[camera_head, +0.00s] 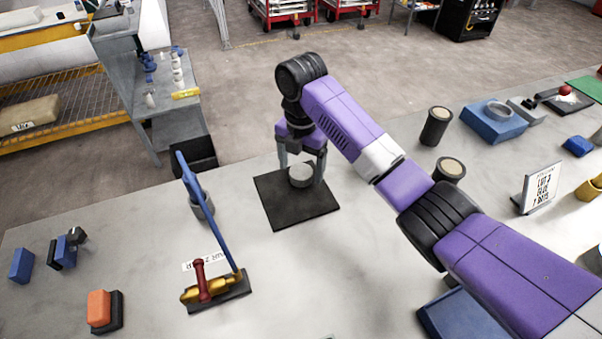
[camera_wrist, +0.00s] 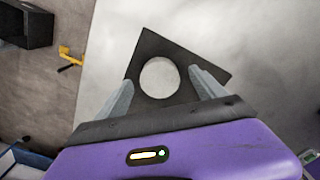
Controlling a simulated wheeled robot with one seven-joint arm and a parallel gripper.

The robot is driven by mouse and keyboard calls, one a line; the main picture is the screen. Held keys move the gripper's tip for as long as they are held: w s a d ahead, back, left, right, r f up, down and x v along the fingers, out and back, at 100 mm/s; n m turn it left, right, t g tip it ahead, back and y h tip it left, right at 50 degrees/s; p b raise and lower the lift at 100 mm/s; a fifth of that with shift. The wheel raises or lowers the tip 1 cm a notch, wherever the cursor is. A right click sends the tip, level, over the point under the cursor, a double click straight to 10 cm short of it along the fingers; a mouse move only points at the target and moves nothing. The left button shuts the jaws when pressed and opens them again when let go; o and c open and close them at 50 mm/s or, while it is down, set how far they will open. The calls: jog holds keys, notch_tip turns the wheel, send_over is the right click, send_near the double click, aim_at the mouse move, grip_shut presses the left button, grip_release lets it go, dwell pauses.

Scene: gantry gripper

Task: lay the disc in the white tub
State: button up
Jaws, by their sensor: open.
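My gripper (camera_head: 301,171) is over the mat, pointing down, with one finger on each side of the disc. In the wrist view the disc (camera_wrist: 159,78) shows as a white circle on the black mat (camera_wrist: 149,48). The fingers of my gripper (camera_wrist: 163,79) are open, with dark mat showing between each finger and the disc. I cannot make out a white tub for certain in either view.
Dark cups (camera_head: 436,127), a blue block (camera_head: 492,122) and a sign (camera_head: 537,188) stand right.

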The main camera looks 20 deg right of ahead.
jog(key=shift+f, duration=0.4)
jog(key=shift+c, duration=0.4)
jog(key=c, duration=1.4)
grip_shut()
jog(key=shift+r, duration=0.15)
